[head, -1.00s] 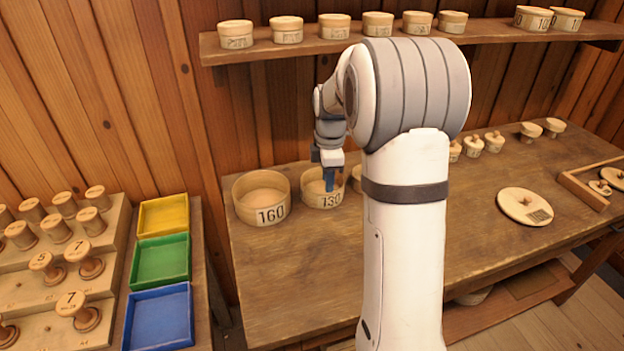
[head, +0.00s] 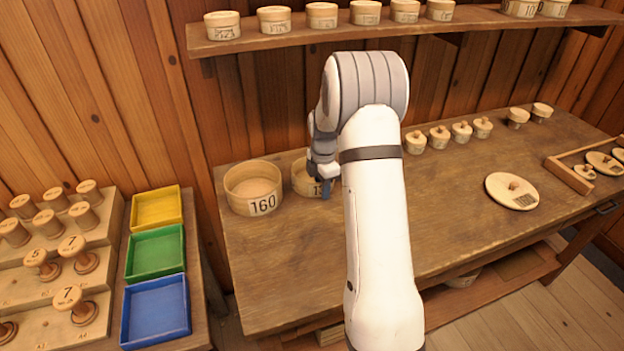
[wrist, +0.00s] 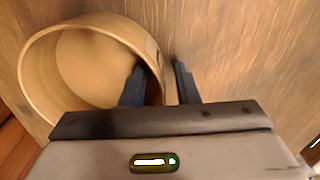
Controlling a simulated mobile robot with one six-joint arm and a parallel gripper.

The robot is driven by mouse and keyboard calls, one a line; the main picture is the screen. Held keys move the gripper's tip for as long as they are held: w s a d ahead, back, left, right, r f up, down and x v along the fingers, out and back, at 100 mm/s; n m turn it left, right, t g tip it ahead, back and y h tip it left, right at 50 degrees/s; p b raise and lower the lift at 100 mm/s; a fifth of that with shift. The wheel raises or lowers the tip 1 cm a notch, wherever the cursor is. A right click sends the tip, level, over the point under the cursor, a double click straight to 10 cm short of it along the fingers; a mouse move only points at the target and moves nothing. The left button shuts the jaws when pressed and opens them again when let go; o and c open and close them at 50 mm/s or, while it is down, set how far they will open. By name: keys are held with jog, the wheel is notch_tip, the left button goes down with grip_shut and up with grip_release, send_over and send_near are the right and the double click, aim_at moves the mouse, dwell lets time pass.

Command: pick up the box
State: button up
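A round, open wooden box (head: 301,178) labelled 13-something, its last digit hidden by my gripper, stands on the workbench. My gripper (head: 325,191) points down at its front right wall. In the wrist view the round box (wrist: 40,75) shows its pale floor and thin wall. My gripper (wrist: 159,68) is open there. The left finger is over the inside of the box and the right finger is outside, with the wall between them. A gap shows between the wall and the right finger. A larger open round box (head: 253,188) labelled 160 stands just to the left.
A shelf (head: 300,38) with several small round boxes runs above the workbench (head: 290,270). A round lid (head: 512,191) and a wooden frame (head: 568,176) lie to the right. At left are yellow, green and blue trays (head: 155,312) and a stepped spool rack (head: 30,285). The bench front is clear.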

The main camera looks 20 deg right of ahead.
grip_shut()
jog(key=shift+r, duration=0.1)
dwell(0.5)
